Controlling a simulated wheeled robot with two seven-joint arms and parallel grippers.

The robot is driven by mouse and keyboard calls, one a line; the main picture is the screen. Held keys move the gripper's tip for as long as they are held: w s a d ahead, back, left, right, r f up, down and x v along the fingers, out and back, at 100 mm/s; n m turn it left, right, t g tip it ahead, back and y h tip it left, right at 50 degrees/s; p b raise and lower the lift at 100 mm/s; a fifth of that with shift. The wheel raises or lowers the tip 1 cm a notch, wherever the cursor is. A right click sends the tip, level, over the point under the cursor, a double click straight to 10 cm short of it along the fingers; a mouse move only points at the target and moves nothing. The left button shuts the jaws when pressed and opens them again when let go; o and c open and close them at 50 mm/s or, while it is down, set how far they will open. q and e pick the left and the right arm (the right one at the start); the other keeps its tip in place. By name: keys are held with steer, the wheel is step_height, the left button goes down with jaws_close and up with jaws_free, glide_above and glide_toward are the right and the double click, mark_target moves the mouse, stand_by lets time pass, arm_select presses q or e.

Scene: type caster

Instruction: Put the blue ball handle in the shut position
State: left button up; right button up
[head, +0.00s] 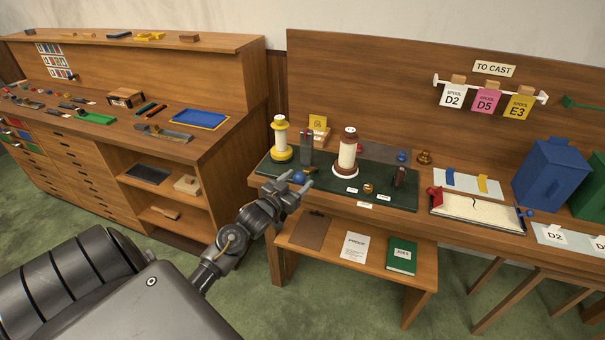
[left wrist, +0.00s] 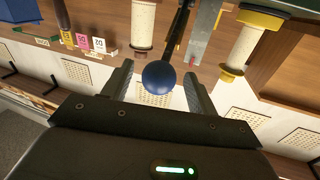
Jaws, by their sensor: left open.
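The blue ball handle (head: 298,177) is at the front left of the dark green mat (head: 325,190) on the workbench. In the left wrist view the blue ball (left wrist: 158,76) sits on the end of a dark rod (left wrist: 178,35). My left gripper (head: 295,182) reaches the bench's front edge at the ball. In the left wrist view my left gripper (left wrist: 159,70) is open, with one finger on each side of the ball and visible gaps. Whether the ball lies fully between the pads in depth I cannot tell. My right gripper is not in view.
A yellow spool (head: 281,140), a grey upright post (head: 306,149) and a white spool with brown ends (head: 347,155) stand behind the ball. Small white labels (head: 352,190) lie on the mat, too small to read. A sand tray (head: 477,213) is farther right.

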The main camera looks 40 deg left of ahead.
mark_target(308, 174)
arm_select(q)
steer(key=shift+w+a, duration=0.1)
steer(key=shift+w, duration=1.5)
jaws_close()
